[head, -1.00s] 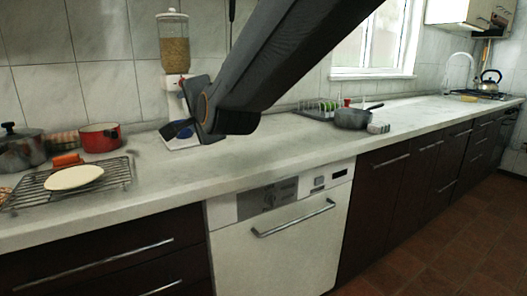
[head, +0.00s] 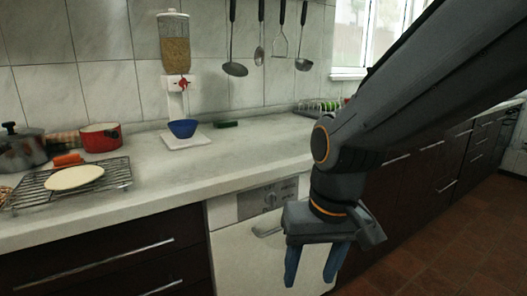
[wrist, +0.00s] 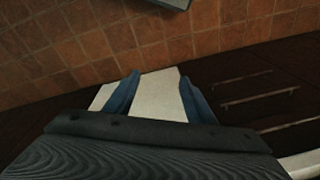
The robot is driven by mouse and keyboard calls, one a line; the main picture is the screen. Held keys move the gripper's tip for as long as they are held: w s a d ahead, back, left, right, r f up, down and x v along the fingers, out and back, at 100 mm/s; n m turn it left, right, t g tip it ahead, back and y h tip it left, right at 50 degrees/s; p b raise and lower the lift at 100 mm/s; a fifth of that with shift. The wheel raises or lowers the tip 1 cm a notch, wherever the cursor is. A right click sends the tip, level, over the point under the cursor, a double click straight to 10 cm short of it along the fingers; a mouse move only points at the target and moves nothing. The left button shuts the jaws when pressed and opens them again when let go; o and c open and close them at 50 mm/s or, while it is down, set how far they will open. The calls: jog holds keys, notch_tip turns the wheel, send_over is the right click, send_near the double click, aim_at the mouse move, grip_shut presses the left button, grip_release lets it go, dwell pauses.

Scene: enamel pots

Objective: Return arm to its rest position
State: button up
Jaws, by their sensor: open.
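My gripper (head: 312,268) hangs at the lower right of the head view, in front of the white dishwasher (head: 240,255). Its two blue fingers point down and stand apart, with nothing between them. In the wrist view my gripper (wrist: 152,92) also shows spread fingers, with a pale surface seen between them. My arm comes in from the upper right and hides part of the counter and the window.
The counter (head: 240,150) holds a blue bowl (head: 183,128) under a grain dispenser (head: 174,45), a red pot (head: 101,137), a dark pot (head: 20,148) and a wire rack (head: 115,175). Utensils hang on the wall. The tiled floor (wrist: 90,60) is open.

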jog(key=s+d+r+m+g+h+p, duration=0.1)
jog(key=s+d+r+p, duration=0.2)
jog(key=d+r+p, duration=0.5)
jog(key=d+p, duration=0.3)
jog(key=p, duration=0.5)
jog(key=shift+s+r+m+p, duration=0.2)
jog(key=shift+s+m+p, duration=0.2)
dwell(0.8)
